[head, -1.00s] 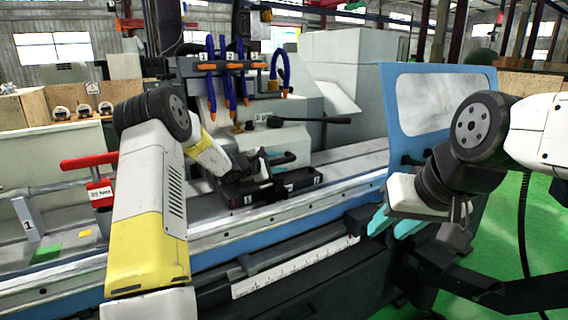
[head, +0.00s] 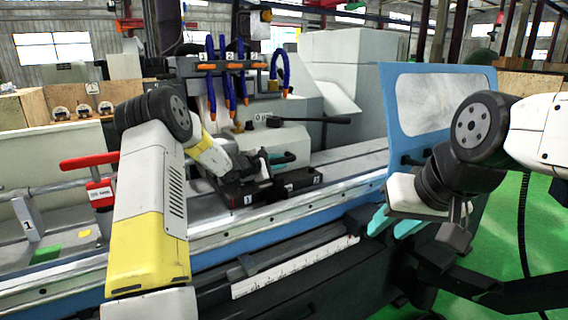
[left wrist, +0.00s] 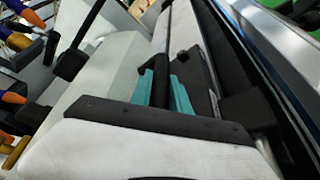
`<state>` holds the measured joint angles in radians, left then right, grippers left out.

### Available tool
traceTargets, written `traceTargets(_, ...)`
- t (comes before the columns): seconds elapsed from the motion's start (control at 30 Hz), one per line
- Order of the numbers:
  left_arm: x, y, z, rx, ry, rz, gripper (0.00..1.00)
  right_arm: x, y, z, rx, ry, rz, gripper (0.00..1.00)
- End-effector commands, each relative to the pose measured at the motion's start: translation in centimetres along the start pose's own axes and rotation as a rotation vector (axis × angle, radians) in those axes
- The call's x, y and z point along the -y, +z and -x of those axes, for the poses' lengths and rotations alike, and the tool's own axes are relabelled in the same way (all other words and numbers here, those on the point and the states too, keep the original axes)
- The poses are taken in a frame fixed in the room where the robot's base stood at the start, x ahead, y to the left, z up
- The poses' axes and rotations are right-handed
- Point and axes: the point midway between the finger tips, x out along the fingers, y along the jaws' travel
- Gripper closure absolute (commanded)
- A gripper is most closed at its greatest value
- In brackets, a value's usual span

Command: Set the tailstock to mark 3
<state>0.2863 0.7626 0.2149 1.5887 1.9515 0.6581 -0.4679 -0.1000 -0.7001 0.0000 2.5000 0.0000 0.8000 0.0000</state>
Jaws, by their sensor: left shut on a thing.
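My left gripper (head: 274,160) reaches over the machine bed beside the grey housing (head: 285,141). Its teal fingers are shut on a dark bar-like handle (left wrist: 160,84), seen between them in the left wrist view. Below it a black block (head: 283,187) on the bed carries small white number labels; I cannot read them surely. I cannot tell for sure which part is the tailstock. My right gripper (head: 395,221) is open and empty, its teal fingers apart.
The blue-framed guard (head: 446,98) stands at the right. Orange-tipped blue hoses (head: 230,75) hang behind the housing. A red-handled clamp (head: 97,180) is at the left. A white scale strip (head: 292,268) runs along the bed's front. The bed is clear right of the housing.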

Motion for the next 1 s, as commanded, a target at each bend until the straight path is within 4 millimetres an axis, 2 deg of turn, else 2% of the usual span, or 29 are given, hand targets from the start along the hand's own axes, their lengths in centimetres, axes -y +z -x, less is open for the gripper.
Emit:
traceTargets(0.9,0.1,-0.05,0.02,0.0,-0.002,0.0,1.0,0.0,0.0,0.0,0.0,0.0,0.0,0.64)
traceTargets(1.0,0.1,-0.32,0.55,-0.002,-0.002,0.0,1.0,0.0,0.0,0.0,0.0,0.0,0.0,0.64)
